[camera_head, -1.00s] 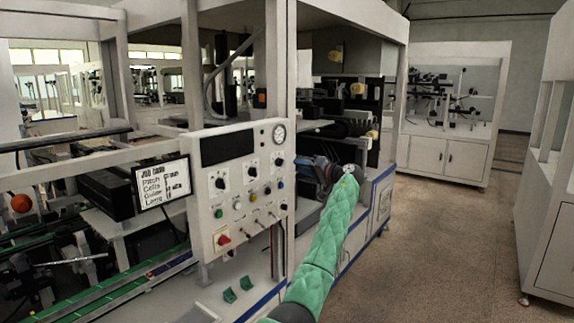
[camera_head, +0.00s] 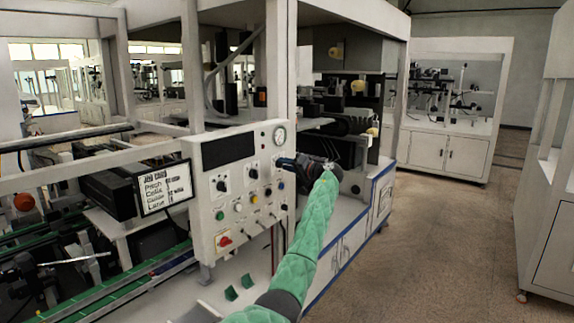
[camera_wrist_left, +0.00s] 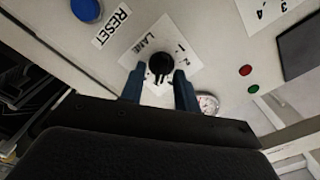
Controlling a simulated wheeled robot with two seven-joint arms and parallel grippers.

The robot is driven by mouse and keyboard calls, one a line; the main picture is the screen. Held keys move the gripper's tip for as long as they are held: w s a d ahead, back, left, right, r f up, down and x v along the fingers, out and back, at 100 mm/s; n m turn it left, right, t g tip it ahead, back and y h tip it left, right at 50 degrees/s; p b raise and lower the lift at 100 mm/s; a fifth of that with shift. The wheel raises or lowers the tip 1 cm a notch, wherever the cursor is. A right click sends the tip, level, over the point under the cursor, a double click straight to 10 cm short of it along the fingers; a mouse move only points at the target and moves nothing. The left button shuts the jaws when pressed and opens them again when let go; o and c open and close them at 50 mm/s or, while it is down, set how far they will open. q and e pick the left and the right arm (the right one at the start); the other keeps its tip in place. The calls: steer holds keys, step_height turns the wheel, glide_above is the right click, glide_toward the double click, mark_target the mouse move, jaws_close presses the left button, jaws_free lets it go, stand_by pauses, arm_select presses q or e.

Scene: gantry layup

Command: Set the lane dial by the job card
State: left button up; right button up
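The lane dial (camera_wrist_left: 160,64) is a black knob on a white plate marked LANE, with the figures 1 and 2 legible. My left gripper (camera_wrist_left: 158,82) is open, with one blue finger on each side of the knob; I cannot tell whether they touch it. In the head view my left gripper (camera_head: 284,164) is at the upper right of the control panel (camera_head: 206,218) and partly covers the dial. The job card (camera_head: 166,188) stands left of the panel. It lists pitch, cells, guide and lane, but its values are too small to read. My right gripper is out of view.
A blue RESET button (camera_wrist_left: 87,10) sits near the dial. A round gauge (camera_head: 280,135) is above it, and other dials (camera_head: 221,185) and a red switch (camera_head: 225,241) share the panel. The floor (camera_head: 430,240) to the right is clear.

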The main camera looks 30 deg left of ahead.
arm_select(q)
jaws_close()
steer(key=shift+m, duration=0.3)
